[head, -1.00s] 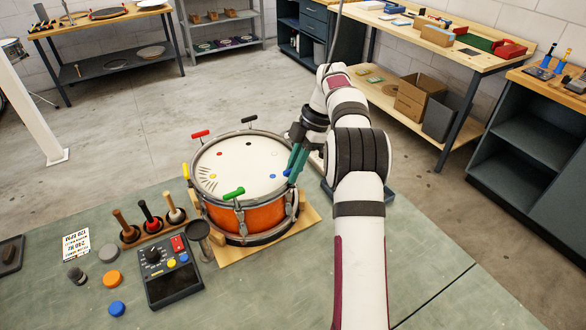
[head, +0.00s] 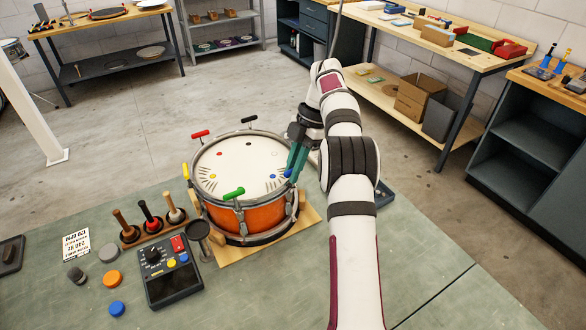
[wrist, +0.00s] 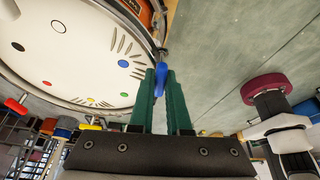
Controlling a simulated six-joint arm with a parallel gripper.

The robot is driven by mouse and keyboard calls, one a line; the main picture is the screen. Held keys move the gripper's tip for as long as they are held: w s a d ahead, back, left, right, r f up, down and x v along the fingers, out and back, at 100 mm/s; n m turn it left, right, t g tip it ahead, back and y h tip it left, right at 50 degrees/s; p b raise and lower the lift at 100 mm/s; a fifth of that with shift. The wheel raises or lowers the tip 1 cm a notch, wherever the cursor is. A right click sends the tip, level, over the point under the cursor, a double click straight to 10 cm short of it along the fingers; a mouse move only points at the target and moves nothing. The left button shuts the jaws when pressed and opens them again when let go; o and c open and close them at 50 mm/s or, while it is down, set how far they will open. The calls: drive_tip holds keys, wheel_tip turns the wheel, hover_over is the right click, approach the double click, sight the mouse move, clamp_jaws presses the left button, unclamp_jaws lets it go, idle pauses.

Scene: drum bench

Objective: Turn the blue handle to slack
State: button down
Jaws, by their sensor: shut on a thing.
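The orange drum (head: 262,218) with a white head stands on a wooden board. The blue handle (head: 288,173) is at the right rim, mostly hidden by my gripper in the head view. My gripper (head: 292,172) has green fingers that come down at the right rim. In the wrist view, the fingers (wrist: 161,78) are shut on the blue handle (wrist: 159,72), whose end sticks out between them beside the rim. Fan-shaped dark lines mark the drumhead near the blue dot (head: 273,177) and at the left near the yellow dot (head: 213,177).
Red (head: 200,133), black (head: 249,120), yellow (head: 186,171) and green (head: 233,193) handles stand around the rim. A control box (head: 172,275), a mallet rack (head: 150,232) and coloured pucks are left of the drum. The bench at front right is clear.

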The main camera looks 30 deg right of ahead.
drive_tip(key=c, duration=0.9)
unclamp_jaws()
